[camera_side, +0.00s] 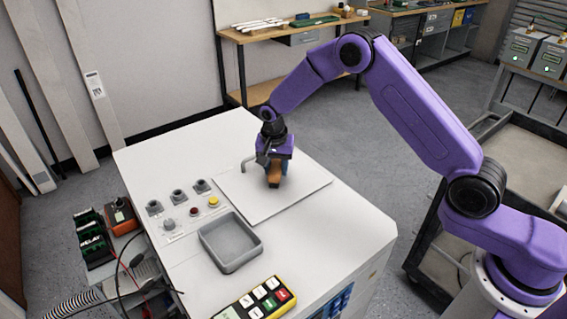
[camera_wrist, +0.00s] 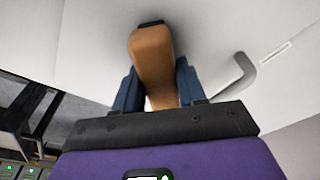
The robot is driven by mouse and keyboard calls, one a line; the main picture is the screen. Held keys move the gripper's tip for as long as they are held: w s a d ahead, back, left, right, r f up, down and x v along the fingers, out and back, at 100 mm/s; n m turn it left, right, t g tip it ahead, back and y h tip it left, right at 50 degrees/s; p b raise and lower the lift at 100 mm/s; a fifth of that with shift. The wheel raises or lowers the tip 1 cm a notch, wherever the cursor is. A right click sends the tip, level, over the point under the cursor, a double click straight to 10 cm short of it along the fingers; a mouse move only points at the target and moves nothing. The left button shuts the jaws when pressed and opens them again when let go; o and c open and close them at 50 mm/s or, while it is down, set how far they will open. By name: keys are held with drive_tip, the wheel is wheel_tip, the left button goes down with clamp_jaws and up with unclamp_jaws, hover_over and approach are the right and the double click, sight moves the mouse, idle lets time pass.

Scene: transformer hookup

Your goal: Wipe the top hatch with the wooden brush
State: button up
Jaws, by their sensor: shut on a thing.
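My gripper (camera_side: 274,164) is shut on the wooden brush (camera_side: 273,179), which hangs below it over the top hatch (camera_side: 300,184). The hatch is a flat white panel with a grey bent handle (camera_side: 249,160) at its far left part. In the wrist view the brown brush (camera_wrist: 152,60) stands between my two blue fingers (camera_wrist: 154,92), with a dark end over the white surface. The hatch handle (camera_wrist: 236,74) shows to the right there. The brush's lower end is at or just above the hatch; I cannot tell whether it touches.
A grey open tray (camera_side: 230,244) stands on the cabinet top in front of the hatch. Connectors (camera_side: 178,196) and coloured buttons (camera_side: 213,201) sit left of it. A yellow button box (camera_side: 258,300) lies at the front edge. The hatch's right part is clear.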

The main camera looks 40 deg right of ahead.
drive_tip(key=shift+a, duration=4.25)
wheel_tip(320, 180, up, 8)
